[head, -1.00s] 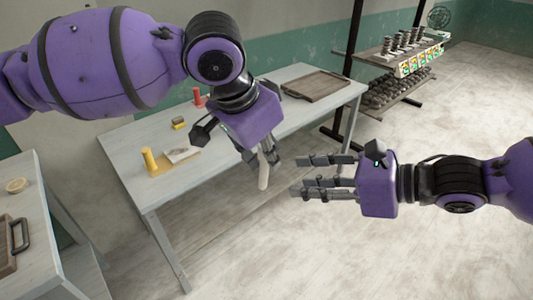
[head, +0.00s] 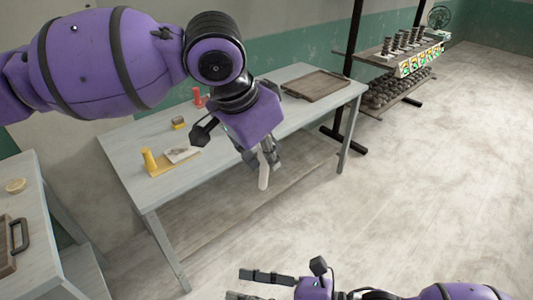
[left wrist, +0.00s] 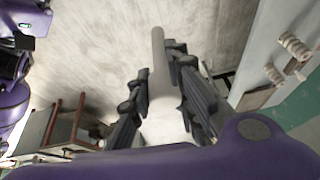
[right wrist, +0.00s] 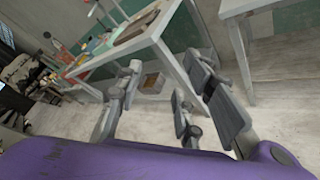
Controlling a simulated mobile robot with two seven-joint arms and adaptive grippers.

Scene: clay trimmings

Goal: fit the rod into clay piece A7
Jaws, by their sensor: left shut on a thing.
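My left gripper (head: 262,158) is shut on a pale, smooth rod (head: 264,178), which points down in front of the long table. In the left wrist view the rod (left wrist: 158,70) sticks out well past the dark fingers. My right gripper (head: 254,286) is low at the bottom edge of the head view, partly cut off. In the right wrist view its fingers (right wrist: 160,85) are spread with nothing between them. I cannot make out a mark A7 on anything, so I cannot tell which piece is clay piece A7.
The long grey table (head: 130,160) holds a yellow stand (head: 149,160) beside a pale flat piece (head: 182,154), a red item (head: 198,98) and a brown tray (head: 316,86). A rack (head: 400,55) with dark pieces stands behind. Another table (head: 45,190) is at left. The right floor is clear.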

